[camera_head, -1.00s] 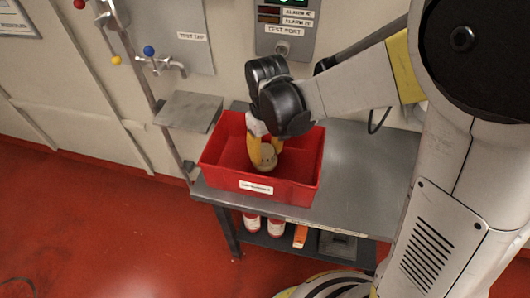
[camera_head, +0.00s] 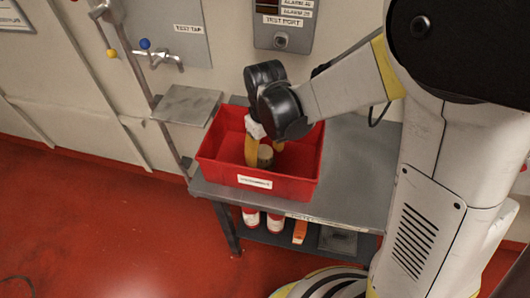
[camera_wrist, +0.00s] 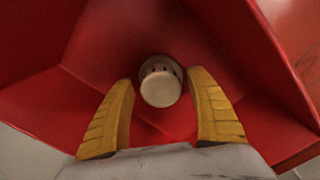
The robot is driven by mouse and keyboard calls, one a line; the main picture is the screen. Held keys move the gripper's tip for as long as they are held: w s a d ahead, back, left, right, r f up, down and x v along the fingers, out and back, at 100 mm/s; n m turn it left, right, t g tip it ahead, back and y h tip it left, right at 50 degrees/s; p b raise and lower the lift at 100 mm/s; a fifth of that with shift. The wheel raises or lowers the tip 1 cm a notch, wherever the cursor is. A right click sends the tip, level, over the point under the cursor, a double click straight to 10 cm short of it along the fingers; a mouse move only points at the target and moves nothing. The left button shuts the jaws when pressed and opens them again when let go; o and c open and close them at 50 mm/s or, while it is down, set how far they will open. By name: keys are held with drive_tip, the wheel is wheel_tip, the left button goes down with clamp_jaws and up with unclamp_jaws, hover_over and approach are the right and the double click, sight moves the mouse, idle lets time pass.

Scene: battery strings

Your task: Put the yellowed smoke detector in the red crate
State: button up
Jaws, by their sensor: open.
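The red crate (camera_head: 295,188) stands on the grey bench with a white label on its front. The smoke detector (camera_wrist: 160,82), round and off-white, is inside the crate; it also shows in the head view (camera_head: 265,156), between the fingers, partly hidden. My gripper (camera_wrist: 160,105) reaches down into the crate with its yellow fingers spread on either side of the detector. In the wrist view there are gaps between the detector and both fingers. I cannot tell for sure whether the detector rests on the crate floor.
The grey bench (camera_head: 360,165) has free room right of the crate. A small metal shelf (camera_head: 187,105) and the test tap (camera_head: 167,60) are on the wall at left. The test port panel (camera_head: 283,25) is behind the crate.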

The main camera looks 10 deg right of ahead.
sight(265, 152)
wheel_tip(265, 152, up, 12)
drive_tip(key=p, duration=0.4)
drive_tip(key=s+d+r+m+t, duration=0.6)
drive_tip(key=s+d, duration=0.4)
drive_tip(key=d, duration=0.3)
wheel_tip(265, 152, up, 2)
drive_tip(key=shift+s+d+r+t, duration=0.15)
drive_tip(key=shift+s+t, duration=0.1)
drive_tip(key=shift+t, duration=0.35)
